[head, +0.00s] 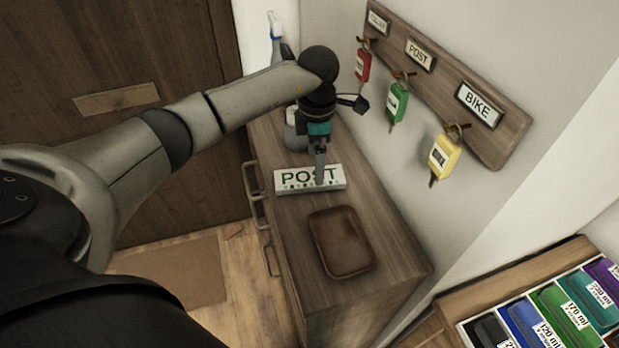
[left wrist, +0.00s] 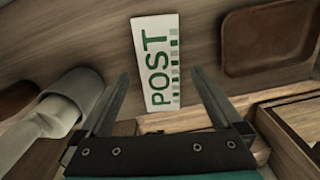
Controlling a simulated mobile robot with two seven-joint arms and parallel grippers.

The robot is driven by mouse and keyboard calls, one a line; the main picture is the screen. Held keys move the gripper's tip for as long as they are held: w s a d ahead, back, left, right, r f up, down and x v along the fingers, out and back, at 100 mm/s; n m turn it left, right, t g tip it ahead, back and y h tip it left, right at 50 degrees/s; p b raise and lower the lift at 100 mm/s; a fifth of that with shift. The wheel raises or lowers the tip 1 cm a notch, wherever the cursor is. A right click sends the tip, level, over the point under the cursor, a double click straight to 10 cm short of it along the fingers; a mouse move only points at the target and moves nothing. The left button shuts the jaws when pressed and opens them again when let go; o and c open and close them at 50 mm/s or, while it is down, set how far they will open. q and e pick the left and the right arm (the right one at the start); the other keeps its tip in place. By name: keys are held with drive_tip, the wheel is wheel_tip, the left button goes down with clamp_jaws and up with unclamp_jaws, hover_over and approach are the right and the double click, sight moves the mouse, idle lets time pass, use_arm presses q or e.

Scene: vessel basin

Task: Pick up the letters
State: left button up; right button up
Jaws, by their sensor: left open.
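A white box or stack marked POST in green letters (head: 290,181) lies on top of the wooden cabinet; it also shows in the left wrist view (left wrist: 155,65). I cannot tell from these views whether it is one piece or several letters. My left gripper (head: 320,178) points down over it, and in the left wrist view (left wrist: 160,90) its two fingers are spread, one on each side of its near end. Nothing is held between them. The fingers hide part of the label in the head view. My right gripper is not in view.
A brown leather tray (head: 341,243) lies nearer on the cabinet (head: 392,262). A white bottle-like object (head: 293,130) stands behind. Red, green and yellow key tags (head: 444,152) hang from a wall rack (head: 500,148). Coloured labelled containers (head: 562,308) sit at lower right.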

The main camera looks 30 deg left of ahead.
sight(310, 180)
use_arm(q)
wheel_tip(310, 180, down, 4)
drive_tip(key=shift+w+f, duration=0.15)
drive_tip(key=shift+c, duration=0.2)
drive_tip(key=c, duration=1.3)
